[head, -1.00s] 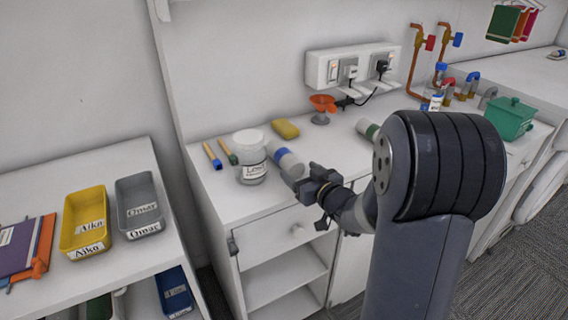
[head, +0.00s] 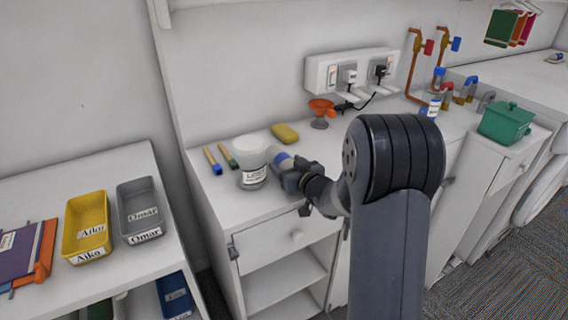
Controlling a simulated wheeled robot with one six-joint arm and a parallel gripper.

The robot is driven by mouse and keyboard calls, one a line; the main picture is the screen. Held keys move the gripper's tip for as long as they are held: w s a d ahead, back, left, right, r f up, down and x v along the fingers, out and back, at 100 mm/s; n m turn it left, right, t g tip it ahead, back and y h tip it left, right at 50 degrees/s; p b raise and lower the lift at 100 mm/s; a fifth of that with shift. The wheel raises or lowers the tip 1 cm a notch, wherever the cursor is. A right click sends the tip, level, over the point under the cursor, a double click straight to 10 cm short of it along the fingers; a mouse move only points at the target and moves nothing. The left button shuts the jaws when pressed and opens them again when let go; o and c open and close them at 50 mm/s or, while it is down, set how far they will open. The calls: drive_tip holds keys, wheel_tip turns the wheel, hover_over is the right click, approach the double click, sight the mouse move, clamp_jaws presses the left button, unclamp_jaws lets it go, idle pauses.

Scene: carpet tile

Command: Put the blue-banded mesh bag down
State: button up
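The blue-banded mesh bag (head: 282,160) is on or just above the white counter, right of the white labelled jar. Only its blue band and a bit of its pale end show. My gripper (head: 288,178) is at the bag's near end and covers the rest of it. The fingers overlap the bag in the picture. I cannot tell whether they are closed on it or only around it.
The jar (head: 252,164) stands close left of my gripper. A yellow sponge (head: 285,133), an orange funnel (head: 321,110) and two brushes (head: 212,160) are nearby. A green box (head: 505,122) stands farther right. My arm hides the middle counter.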

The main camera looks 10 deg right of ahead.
drive_tip(key=c, duration=1)
